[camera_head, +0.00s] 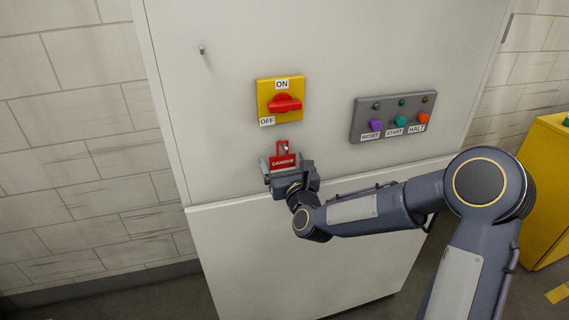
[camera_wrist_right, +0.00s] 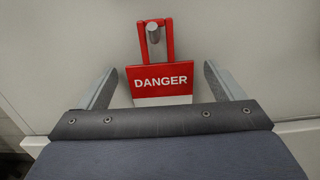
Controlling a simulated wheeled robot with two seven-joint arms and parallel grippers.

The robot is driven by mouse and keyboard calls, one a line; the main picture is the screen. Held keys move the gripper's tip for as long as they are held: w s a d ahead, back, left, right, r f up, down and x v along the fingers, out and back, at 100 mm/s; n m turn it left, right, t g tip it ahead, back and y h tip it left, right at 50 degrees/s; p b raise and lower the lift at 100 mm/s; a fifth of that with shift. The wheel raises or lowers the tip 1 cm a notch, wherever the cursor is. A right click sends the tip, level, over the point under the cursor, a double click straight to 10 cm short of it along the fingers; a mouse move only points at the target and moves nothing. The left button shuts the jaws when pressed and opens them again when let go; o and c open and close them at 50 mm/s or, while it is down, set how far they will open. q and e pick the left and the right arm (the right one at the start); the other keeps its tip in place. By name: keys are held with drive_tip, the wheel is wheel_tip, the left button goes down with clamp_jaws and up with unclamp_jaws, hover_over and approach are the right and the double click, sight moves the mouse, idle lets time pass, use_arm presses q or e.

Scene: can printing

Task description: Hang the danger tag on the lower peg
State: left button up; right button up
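The danger tag (camera_head: 283,158) is red with a white lower strip and the word DANGER. It is upright against the white cabinet, below the yellow switch. In the right wrist view the tag (camera_wrist_right: 160,79) has a slotted top, and the lower peg (camera_wrist_right: 153,33) shows inside that opening. The peg (camera_head: 286,149) is small in the head view. My right gripper (camera_wrist_right: 158,85) is open, with one finger on each side of the tag and visible gaps between. It also shows in the head view (camera_head: 287,170). My left gripper is not in view.
An upper peg (camera_head: 202,50) sticks out at the cabinet's upper left. The yellow switch (camera_head: 280,100) has a red handle. A grey button panel (camera_head: 394,116) is on the right. The white cabinet (camera_head: 225,130) is bare left of the tag. A yellow box (camera_head: 545,190) stands far right.

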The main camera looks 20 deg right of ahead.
drive_tip(key=shift+s+f, duration=0.1)
drive_tip(key=shift+s, duration=0.2)
drive_tip(key=s+d+f+n+g+y+b, duration=0.1)
drive_tip(key=s+n+g, duration=0.3)
drive_tip(key=s+n, duration=0.7)
drive_tip(key=s+d+f+n+g+y+b, duration=0.1)
drive_tip(key=s+f+n+g, duration=0.3)
drive_tip(key=s+n, duration=0.7)
drive_tip(key=s+d+f+n+g+y+b, duration=0.1)
drive_tip(key=s+n+g, duration=0.3)
drive_tip(key=s+n, duration=0.8)
drive_tip(key=s+f, duration=0.1)
drive_tip(key=s, duration=0.2)
drive_tip(key=shift+d+f+g, duration=0.3)
drive_tip(key=shift+f+g, duration=0.1)
drive_tip(key=shift+s, duration=0.1)
